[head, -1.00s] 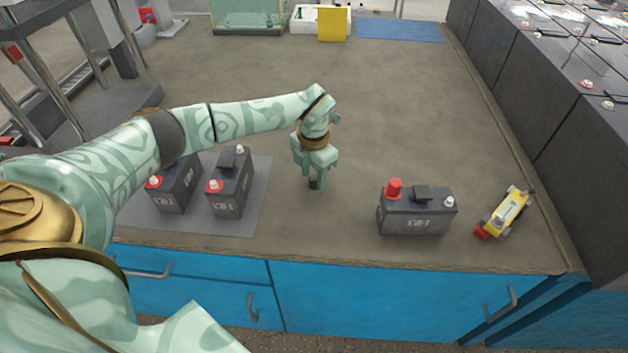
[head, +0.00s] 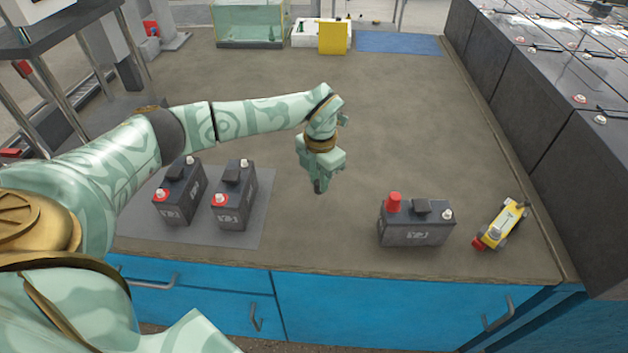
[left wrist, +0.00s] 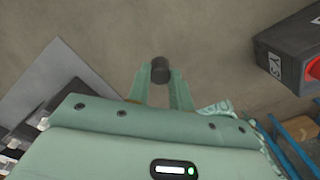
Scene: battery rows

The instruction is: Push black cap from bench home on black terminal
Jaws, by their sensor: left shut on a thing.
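My left gripper (head: 320,186) is shut on a small black cap, which shows between the fingertips in the left wrist view (left wrist: 160,70). It holds the cap over the bare bench, between the batteries on the mat and a single battery (head: 412,232) to the right. That battery stands upright with a red cap (head: 394,202) on its left terminal. Its right terminal (head: 447,215) is bare, pale metal with no coloured cap. In the left wrist view part of this battery (left wrist: 290,45) shows at the right. My right gripper is not in view.
Two more batteries (head: 180,195) (head: 234,200) stand on a grey mat (head: 262,215) at the left. Large dark battery blocks (head: 560,110) line the right side.

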